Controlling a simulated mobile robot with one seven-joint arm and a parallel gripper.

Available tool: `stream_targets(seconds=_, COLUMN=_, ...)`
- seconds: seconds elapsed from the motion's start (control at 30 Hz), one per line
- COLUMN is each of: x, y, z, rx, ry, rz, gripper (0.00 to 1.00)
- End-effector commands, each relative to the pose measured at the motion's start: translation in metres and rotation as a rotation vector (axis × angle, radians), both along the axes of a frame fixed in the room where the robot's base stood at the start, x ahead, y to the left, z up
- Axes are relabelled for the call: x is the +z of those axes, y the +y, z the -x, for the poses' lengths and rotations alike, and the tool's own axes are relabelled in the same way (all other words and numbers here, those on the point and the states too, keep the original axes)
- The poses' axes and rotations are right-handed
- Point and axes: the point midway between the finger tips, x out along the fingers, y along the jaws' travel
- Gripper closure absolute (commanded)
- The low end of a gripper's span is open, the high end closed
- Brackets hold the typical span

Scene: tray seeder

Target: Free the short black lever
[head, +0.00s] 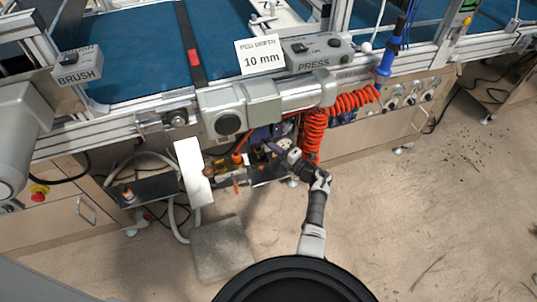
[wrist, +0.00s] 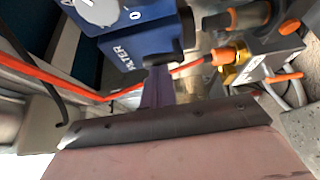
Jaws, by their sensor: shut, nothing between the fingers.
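I cannot pick out the short black lever for sure in either view. A dark grey fitting with orange parts (wrist: 245,18) is at the top right of the wrist view; I cannot tell whether it is the lever. My gripper (wrist: 158,88) is shut and empty, its dark fingers pointing at the lower edge of a blue filter unit (wrist: 135,45). I cannot tell whether they touch it. In the head view my gripper (head: 270,147) reaches under the machine's rail, among the pneumatic parts, and its tips are hard to make out.
A brass and orange valve fitting (wrist: 230,60) sits right of the fingers. An orange tube (wrist: 60,82) crosses on the left. A coiled red hose (head: 314,130) hangs just right of my gripper. A white panel (head: 193,172) stands to its left.

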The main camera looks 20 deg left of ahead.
Motion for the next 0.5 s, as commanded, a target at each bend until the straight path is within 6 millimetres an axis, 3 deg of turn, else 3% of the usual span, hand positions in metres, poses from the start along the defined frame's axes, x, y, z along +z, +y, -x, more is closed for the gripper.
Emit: stream_targets(seconds=0.5, x=-0.001, y=-0.012, z=-0.021, rx=-0.004, ry=-0.001, rz=0.0, gripper=1.0)
